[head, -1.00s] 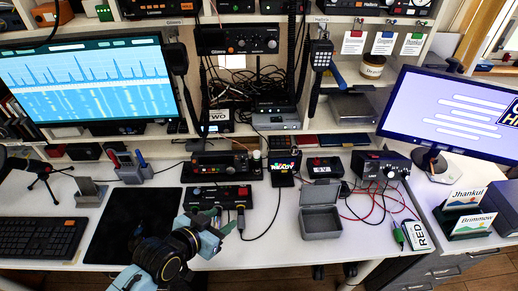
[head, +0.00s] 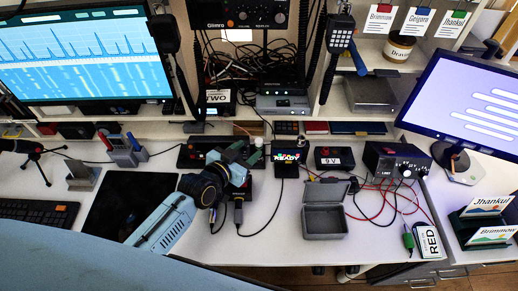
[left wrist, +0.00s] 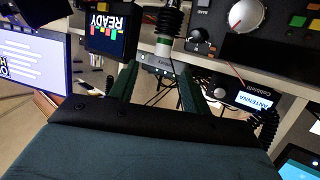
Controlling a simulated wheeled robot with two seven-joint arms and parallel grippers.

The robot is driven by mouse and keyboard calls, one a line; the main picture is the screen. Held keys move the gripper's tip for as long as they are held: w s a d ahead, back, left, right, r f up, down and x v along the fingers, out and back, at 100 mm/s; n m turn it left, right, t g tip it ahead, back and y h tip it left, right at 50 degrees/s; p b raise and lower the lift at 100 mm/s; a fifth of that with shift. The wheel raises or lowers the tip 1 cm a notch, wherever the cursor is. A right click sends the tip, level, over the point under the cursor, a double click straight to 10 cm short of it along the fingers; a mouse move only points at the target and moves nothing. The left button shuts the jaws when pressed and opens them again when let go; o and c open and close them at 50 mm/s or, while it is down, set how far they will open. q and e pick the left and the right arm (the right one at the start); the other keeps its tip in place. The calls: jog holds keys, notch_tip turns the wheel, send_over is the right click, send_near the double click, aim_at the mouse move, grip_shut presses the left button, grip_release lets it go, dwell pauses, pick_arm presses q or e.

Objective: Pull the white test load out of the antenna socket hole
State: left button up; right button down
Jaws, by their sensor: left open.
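My left gripper (head: 247,155) is open above the radio in the middle of the desk, its green fingers apart. In the left wrist view its two dark green fingers (left wrist: 157,88) are spread with nothing gripped between them. Just beyond the fingertips is a black ribbed cylinder (left wrist: 170,20) with a pale end (left wrist: 163,47); I cannot tell for sure whether it is the white test load. A box with a lit ANTENNA display (left wrist: 257,100) is right of the fingers. The socket hole is not clearly visible. My right gripper is not in view.
A small READY screen (head: 286,158) stands right of the gripper, and it also shows in the left wrist view (left wrist: 107,32). An open grey box (head: 324,222) lies to the right. Cables run over the desk front. A black mat (head: 128,205) is at left.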

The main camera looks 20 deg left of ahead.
aim_at(257, 143)
pick_arm(q)
jog(key=x, duration=0.2)
jog(key=b+x, duration=0.1)
jog(key=x, duration=0.2)
jog(key=shift+w+a+f, duration=0.1)
jog(key=shift+a+f, duration=0.05)
jog(key=shift+f, duration=0.1)
grip_shut()
